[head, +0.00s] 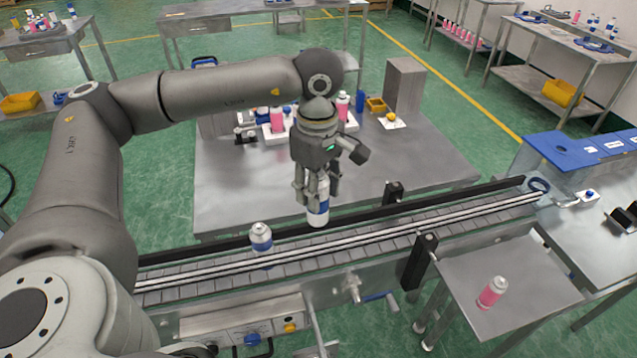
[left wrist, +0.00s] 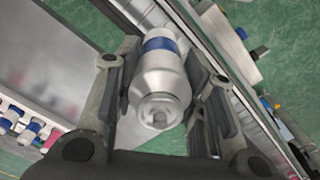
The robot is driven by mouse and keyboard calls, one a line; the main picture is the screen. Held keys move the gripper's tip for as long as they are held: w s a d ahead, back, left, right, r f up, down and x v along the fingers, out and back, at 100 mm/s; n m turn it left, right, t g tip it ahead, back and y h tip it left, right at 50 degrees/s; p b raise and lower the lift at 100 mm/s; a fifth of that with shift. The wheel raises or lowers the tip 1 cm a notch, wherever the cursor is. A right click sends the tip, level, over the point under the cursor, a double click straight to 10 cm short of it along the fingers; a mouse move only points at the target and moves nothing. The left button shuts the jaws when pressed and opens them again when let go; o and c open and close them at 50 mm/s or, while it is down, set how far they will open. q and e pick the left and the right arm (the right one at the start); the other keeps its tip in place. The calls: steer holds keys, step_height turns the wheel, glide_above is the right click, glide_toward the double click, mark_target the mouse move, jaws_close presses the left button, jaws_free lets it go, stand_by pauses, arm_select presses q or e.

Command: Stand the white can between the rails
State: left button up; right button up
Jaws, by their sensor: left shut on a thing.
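My left gripper (head: 318,188) is shut on a white can (head: 318,208) with a blue band. It holds the can upright, and in the head view the can's lower end overlaps the far black rail. In the left wrist view the can (left wrist: 160,88) sits between both finger pads, top towards the camera. A second white can with a blue band (head: 261,238) stands on the conveyor (head: 205,267), left of the held one. The rails (head: 385,228) run along the conveyor. The exact gap under the held can is hard to tell. My right gripper is not in view.
A pink can (head: 492,291) stands on a metal side table (head: 520,265) at the right. A black post (head: 420,262) rises at the conveyor's near edge. Behind it, a workbench (head: 235,195) carries pink cans, a blue item and a grey box (head: 404,88).

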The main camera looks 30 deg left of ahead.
mark_target(317, 222)
arm_select(q)
steer(key=shift+s+f+b, duration=0.1)
steer(key=shift+f+b, duration=0.25)
steer(key=shift+f, duration=0.5)
step_height(317, 222, down, 2)
steer(key=shift+b, duration=0.45)
steer(key=shift+f+b, duration=0.35)
steer(key=shift+f, duration=0.3)
steer(key=shift+f+b, duration=0.45)
steer(key=shift+f, duration=0.35)
step_height(317, 222, down, 2)
steer(key=shift+f+b, duration=0.1)
steer(key=shift+b, duration=1.05)
steer(key=shift+f, duration=0.15)
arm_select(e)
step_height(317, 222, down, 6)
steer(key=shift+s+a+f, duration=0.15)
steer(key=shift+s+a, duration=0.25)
arm_select(q)
steer(key=shift+f+b, duration=0.3)
steer(key=shift+b, duration=0.4)
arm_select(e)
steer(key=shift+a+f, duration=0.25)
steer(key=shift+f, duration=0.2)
